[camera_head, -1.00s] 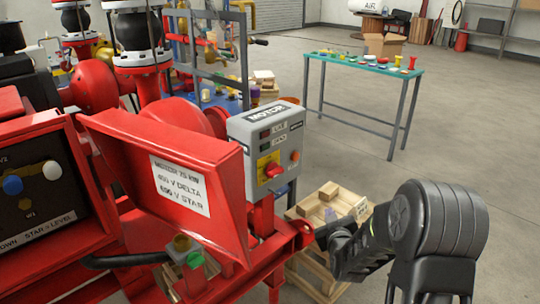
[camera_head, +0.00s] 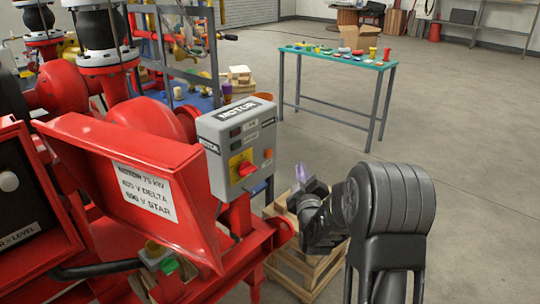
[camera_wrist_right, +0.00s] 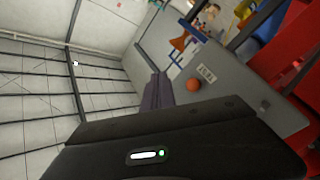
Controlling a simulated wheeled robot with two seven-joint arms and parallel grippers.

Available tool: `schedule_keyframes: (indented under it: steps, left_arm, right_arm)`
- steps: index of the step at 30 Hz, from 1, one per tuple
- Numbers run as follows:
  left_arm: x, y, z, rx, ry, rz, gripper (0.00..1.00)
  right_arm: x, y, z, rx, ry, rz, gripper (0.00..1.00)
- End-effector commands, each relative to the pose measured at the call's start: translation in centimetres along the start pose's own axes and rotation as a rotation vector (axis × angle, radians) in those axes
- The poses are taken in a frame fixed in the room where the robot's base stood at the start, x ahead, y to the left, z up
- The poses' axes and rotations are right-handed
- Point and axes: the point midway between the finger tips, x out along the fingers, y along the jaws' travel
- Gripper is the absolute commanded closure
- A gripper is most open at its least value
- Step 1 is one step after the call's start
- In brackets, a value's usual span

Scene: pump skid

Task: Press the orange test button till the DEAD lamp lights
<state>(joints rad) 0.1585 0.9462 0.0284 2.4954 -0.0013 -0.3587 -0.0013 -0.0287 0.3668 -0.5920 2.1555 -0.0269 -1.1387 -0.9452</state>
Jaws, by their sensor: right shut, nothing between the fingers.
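The grey MOTOR box (camera_head: 222,133) stands on the red pump skid. The small orange test button (camera_head: 268,153) is on the right of its front face; it also shows in the right wrist view (camera_wrist_right: 193,85), near a white label. Lamp windows (camera_head: 236,131) on the box look dark, their lettering too small to read. My right gripper (camera_head: 299,173) is shut and empty, its purplish fingers pointing up, right of the box and apart from the button. Its fingers also show in the right wrist view (camera_wrist_right: 154,92), left of the button. My left gripper is not in view.
A red rotary switch on a yellow plate (camera_head: 243,167) sits left of the button. The open red terminal lid (camera_head: 125,185) stands left of the box. A wooden crate (camera_head: 300,262) is below my right arm. A green table (camera_head: 335,60) stands behind, with open floor around it.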

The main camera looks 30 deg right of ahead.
Motion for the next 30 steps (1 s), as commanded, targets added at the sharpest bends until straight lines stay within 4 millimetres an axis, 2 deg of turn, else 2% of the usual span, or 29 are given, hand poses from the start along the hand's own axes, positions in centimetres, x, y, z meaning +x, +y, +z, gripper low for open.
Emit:
schedule_keyframes:
  steps: [14, 18, 30]
  left_arm:
    - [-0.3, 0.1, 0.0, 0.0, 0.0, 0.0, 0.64]
    - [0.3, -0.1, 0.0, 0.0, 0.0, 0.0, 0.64]
    - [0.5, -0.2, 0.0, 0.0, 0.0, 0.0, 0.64]
  right_arm:
    - [3.9, -2.9, -2.9, 0.001, 0.001, -0.002, 1.0]
    - [4.9, -3.8, -3.6, 0.001, 0.002, -0.001, 1.0]
    - [5.8, -4.3, -4.2, 0.002, 0.0, -0.001, 1.0]
